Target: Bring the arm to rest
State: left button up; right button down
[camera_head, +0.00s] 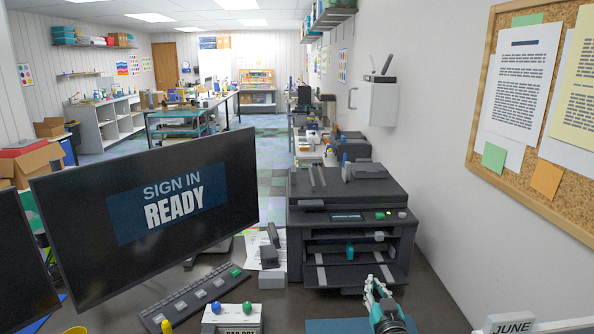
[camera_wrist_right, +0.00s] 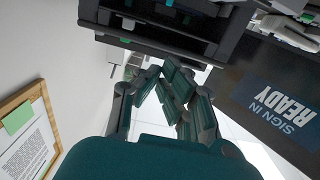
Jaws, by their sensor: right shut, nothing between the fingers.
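My right gripper (camera_head: 374,287) shows at the bottom of the head view, in front of the black copier (camera_head: 350,222) and above the dark desk. Its teal fingers are shut and empty. In the right wrist view the fingers of my right gripper (camera_wrist_right: 172,85) come together in the middle of the picture, with nothing between them. The copier's dark body (camera_wrist_right: 160,35) shows beyond the fingertips there, apart from them. My left gripper is in neither view.
A monitor (camera_head: 150,200) reading "SIGN IN READY" stands at left, with a keyboard (camera_head: 195,297) before it. A small box with coloured buttons (camera_head: 232,320) is at the front edge. A cork board (camera_head: 528,185) hangs on the right wall. Bare desk (camera_head: 430,295) lies right of the gripper.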

jog(key=s+f+g, duration=0.4)
jog(key=s+f, duration=0.2)
jog(key=s, duration=0.5)
jog(key=s+f+g, duration=0.4)
jog(key=s+f, duration=0.3)
jog(key=s, duration=0.4)
jog(key=s+n+g, duration=0.2)
jog(key=s+g, duration=0.4)
jog(key=s, duration=1.7)
notch_tip(320, 180, down, 30)
jog(key=s+r+g+b, duration=0.1)
jog(key=s+g+b, duration=0.1)
jog(key=b, duration=0.2)
pick_arm(q)
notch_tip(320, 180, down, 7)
jog(key=b, duration=0.3)
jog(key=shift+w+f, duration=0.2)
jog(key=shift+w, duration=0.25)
pick_arm(e)
jog(key=s+d+f, duration=0.2)
jog(key=s+f, duration=0.6)
jog(key=f, duration=0.2)
jog(key=s+d+f+g, duration=0.1)
jog(key=s+f, duration=0.7)
jog(key=f, duration=0.2)
jog(key=shift+s+d+h, duration=0.2)
jog(key=shift+d+h, duration=0.1)
jog(key=shift+d, duration=0.05)
